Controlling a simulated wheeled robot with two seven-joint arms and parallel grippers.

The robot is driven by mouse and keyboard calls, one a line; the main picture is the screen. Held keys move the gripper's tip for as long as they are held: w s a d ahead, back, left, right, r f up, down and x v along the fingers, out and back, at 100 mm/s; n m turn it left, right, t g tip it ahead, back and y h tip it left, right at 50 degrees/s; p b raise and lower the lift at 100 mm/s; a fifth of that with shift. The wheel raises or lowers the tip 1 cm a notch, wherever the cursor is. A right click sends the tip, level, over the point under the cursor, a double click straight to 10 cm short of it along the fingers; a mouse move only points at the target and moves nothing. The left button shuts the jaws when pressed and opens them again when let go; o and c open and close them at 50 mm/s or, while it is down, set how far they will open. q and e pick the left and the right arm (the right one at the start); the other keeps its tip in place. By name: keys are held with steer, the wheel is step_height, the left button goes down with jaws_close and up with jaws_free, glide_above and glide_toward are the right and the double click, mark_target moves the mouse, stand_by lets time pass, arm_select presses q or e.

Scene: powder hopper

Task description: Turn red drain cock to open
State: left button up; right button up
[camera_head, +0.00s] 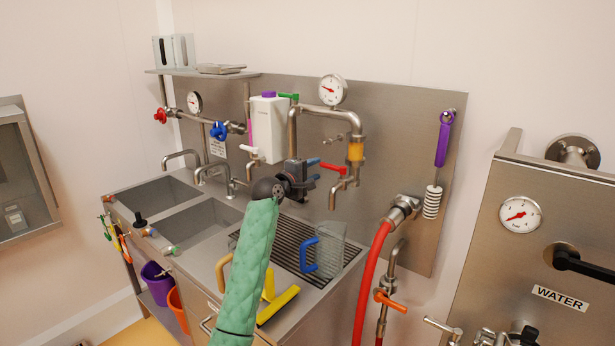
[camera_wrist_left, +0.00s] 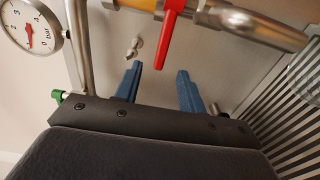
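The red drain cock handle (camera_head: 333,168) sits on the steel pipe below the amber sight section, above the sink's drain grid. In the left wrist view the red handle (camera_wrist_left: 171,38) points down from the pipe. My left gripper (camera_head: 313,170) is just left of the handle, at about its height. In the left wrist view its two blue fingers (camera_wrist_left: 158,72) are apart, and the handle's free end shows between their tips. I cannot tell whether either finger touches it. My right gripper is not in view.
A clear jug with a blue handle (camera_head: 329,250) stands on the drain grid below. A red hose (camera_head: 372,275) hangs right of the sink. A pressure gauge (camera_head: 332,89) and a white dispenser (camera_head: 269,125) are on the wall panel near my left arm.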

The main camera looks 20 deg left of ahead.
mark_target(322, 166)
arm_select(q)
steer(key=shift+x, duration=0.85)
steer(key=shift+w+d+r, duration=0.1)
steer(key=shift+w, duration=0.2)
steer(key=shift+w+d, duration=0.25)
steer(key=shift+w, duration=0.4)
steer(key=shift+w+d, duration=0.25)
steer(key=shift+w, duration=0.55)
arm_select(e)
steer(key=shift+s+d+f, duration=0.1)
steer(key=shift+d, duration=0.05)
